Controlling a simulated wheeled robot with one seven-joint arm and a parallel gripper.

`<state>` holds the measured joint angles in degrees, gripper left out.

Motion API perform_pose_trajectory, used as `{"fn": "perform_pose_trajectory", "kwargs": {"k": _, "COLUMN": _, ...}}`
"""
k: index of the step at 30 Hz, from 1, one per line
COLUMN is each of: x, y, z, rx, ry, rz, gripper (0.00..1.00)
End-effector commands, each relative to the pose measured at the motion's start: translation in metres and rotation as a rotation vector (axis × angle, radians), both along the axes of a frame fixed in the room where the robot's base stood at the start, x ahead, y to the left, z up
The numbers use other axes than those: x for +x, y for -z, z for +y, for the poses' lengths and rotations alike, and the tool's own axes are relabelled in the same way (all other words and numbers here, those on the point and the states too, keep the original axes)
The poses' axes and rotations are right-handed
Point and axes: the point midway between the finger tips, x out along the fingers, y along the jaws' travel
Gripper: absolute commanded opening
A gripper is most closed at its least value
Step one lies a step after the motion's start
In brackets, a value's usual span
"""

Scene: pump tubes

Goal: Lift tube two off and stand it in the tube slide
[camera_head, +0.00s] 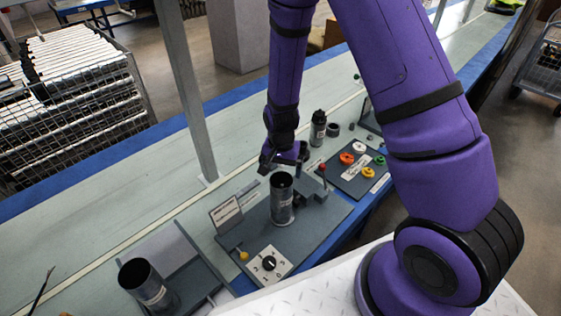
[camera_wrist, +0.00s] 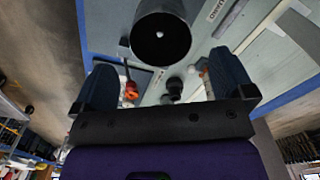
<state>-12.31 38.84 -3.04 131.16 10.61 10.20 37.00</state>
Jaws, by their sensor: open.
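A dark grey tube (camera_head: 283,205) stands upright on the grey pump board (camera_head: 313,226), its open mouth upward. A second dark tube (camera_head: 150,290) stands at the lower left by a grey walled tray (camera_head: 196,272), which looks like the tube slide. The labels are too small to read, so I cannot tell which is tube two. My gripper (camera_head: 283,160) is just above and behind the board's tube in the head view, apart from it. In the wrist view my gripper (camera_wrist: 165,78) is open and empty, with a dark round tube end (camera_wrist: 161,45) beyond the fingertips.
The board carries a sign plate (camera_head: 225,213), a dial plate (camera_head: 269,264) and a yellow knob (camera_head: 243,255). To the right lie a panel with coloured knobs (camera_head: 346,158) and a dark bottle (camera_head: 318,128). A grey post (camera_head: 188,90) rises behind. The bench behind the board is clear.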

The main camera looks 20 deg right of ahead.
Motion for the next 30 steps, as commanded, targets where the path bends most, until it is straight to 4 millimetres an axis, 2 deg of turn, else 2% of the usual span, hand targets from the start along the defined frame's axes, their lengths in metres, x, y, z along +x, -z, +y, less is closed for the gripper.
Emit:
{"fn": "perform_pose_trajectory", "kwargs": {"k": 9, "x": 0.0, "y": 0.051, "z": 0.0, "rx": 0.0, "ry": 0.0, "rz": 0.003, "gripper": 1.0}}
{"fn": "perform_pose_trajectory", "kwargs": {"k": 15, "x": -0.001, "y": 0.073, "z": 0.0, "rx": 0.0, "ry": -0.001, "rz": 0.002, "gripper": 1.0}}
{"fn": "perform_pose_trajectory", "kwargs": {"k": 21, "x": 0.0, "y": 0.083, "z": 0.001, "rx": 0.001, "ry": -0.001, "rz": 0.0, "gripper": 1.0}}
{"fn": "perform_pose_trajectory", "kwargs": {"k": 29, "x": 0.0, "y": 0.084, "z": 0.001, "rx": 0.001, "ry": -0.001, "rz": -0.001, "gripper": 1.0}}
{"fn": "perform_pose_trajectory", "kwargs": {"k": 30, "x": 0.0, "y": 0.084, "z": 0.0, "rx": 0.001, "ry": -0.001, "rz": -0.001, "gripper": 0.98}}
